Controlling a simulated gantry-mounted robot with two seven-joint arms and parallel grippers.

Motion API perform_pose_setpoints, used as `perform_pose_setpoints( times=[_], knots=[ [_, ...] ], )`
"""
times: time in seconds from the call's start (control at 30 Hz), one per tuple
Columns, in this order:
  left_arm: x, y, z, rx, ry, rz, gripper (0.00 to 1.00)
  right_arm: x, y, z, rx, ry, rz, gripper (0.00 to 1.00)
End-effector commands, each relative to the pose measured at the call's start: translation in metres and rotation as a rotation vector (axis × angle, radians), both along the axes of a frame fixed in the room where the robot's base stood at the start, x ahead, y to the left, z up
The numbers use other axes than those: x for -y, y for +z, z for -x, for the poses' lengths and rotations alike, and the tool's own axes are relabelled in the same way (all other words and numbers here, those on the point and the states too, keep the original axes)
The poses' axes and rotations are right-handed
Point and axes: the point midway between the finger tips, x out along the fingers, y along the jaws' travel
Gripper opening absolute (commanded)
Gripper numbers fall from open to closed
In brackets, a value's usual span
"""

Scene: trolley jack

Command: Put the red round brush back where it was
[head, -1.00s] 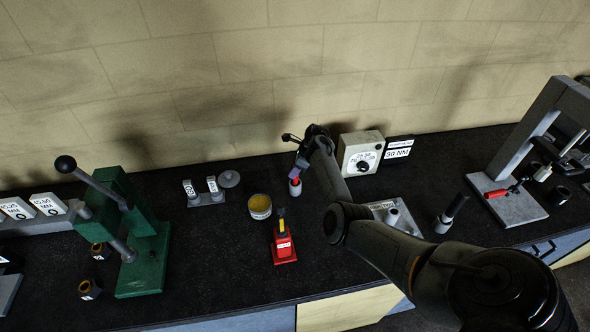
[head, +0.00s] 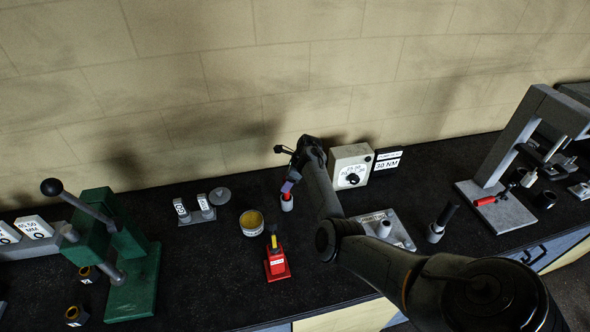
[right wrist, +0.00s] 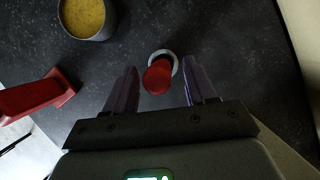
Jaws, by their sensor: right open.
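The red round brush (head: 286,196) stands in a small light-grey round holder (head: 287,205) near the middle of the bench. In the right wrist view the red end (right wrist: 158,77) points toward the camera, with the grey ring (right wrist: 176,60) of the holder behind it. My right gripper (head: 289,188) is just above the brush. In the wrist view its purple fingers (right wrist: 161,88) are open, one on each side of the red end, with a gap on both sides. The brush's lower part is hidden. My left gripper is not in view.
A yellow-filled tin (head: 251,222) and a red block with a yellow-black top (head: 276,262) stand close by on the left. A dial box (head: 351,168) with a 30 NM sign (head: 388,163) is behind right. A green press (head: 135,275) stands at left.

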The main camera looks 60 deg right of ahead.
Motion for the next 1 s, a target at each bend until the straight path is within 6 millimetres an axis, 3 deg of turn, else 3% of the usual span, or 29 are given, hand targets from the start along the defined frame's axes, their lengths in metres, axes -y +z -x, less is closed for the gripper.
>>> perform_pose_setpoints(
  times=[0.5, 0.7, 1.0],
  knots=[
    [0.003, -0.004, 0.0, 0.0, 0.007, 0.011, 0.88, 0.012, 0.079, 0.031, 0.0, -0.002, 0.001, 0.56],
    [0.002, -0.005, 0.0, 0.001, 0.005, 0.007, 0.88, 0.013, 0.091, 0.036, 0.0, 0.001, 0.001, 0.56],
    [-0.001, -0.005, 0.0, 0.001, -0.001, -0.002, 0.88, 0.013, 0.093, 0.037, 0.0, 0.0, -0.001, 0.56]
  ],
)
